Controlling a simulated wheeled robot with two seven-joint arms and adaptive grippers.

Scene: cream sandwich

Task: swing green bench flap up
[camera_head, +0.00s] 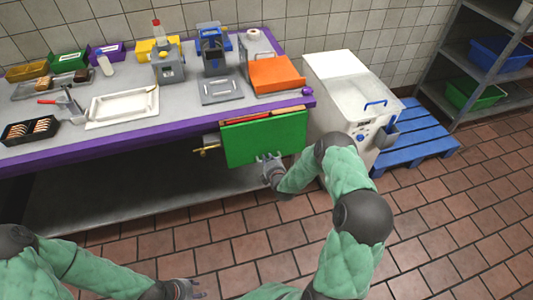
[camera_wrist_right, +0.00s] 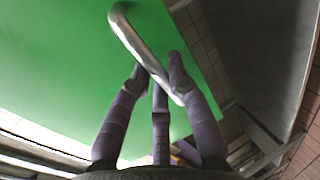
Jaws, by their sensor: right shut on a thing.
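The green bench flap (camera_head: 262,138) hangs down at the front right of the purple-edged bench. It fills much of the right wrist view (camera_wrist_right: 60,70), where a silver bar handle (camera_wrist_right: 135,42) is fixed to it. My right gripper (camera_head: 270,158) is at the flap's lower edge in the head view. In the right wrist view its fingers (camera_wrist_right: 165,80) are closed around the lower end of the handle. My left gripper (camera_head: 188,288) is low at the bottom of the head view, away from the bench; its finger opening is too small to judge.
The bench (camera_head: 195,112) holds a white tray (camera_head: 122,105), an orange box (camera_head: 276,74) and small machines. A white machine (camera_head: 345,95) stands right of the flap, close to my right arm. A blue pallet (camera_head: 415,140) lies beyond it. The tiled floor in front is clear.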

